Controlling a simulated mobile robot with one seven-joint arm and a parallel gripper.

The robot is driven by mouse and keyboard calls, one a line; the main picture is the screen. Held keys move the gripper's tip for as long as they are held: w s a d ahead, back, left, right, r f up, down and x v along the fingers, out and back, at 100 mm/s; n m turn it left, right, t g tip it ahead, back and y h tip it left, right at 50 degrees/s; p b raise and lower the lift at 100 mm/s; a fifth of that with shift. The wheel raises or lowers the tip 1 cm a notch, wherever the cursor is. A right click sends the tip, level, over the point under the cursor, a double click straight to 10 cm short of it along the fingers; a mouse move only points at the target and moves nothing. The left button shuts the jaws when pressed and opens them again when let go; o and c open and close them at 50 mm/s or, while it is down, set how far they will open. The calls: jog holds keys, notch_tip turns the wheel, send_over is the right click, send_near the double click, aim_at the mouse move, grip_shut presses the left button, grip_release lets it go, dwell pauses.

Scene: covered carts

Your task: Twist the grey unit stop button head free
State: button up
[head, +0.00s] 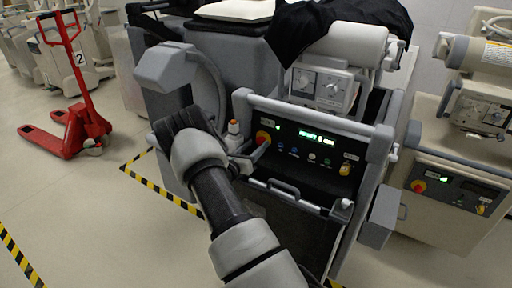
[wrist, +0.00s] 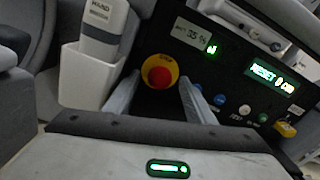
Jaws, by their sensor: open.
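The grey unit (head: 270,190) is the cart in the middle of the head view, with a black control panel. Its stop button head (wrist: 160,77) is red on a yellow collar at the panel's left end. The button also shows in the head view (head: 262,137), just right of my wrist. My gripper (wrist: 158,84) is open, one pale finger to the left of the button and one to the right, pointing at the panel. The fingers frame the button in the wrist view; I cannot tell how much depth is left between them. In the head view my arm hides most of the gripper.
A white holder with a handset (wrist: 95,60) stands close left of the fingers. Several small knobs (wrist: 220,100) and a lit display (wrist: 275,78) lie right. Another cart with a red button (head: 418,186) stands right; a red pallet jack (head: 75,125) is left.

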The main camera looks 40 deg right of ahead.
jog(key=shift+w+d, duration=0.15)
jog(key=shift+d, duration=0.1)
jog(key=c, duration=1.1)
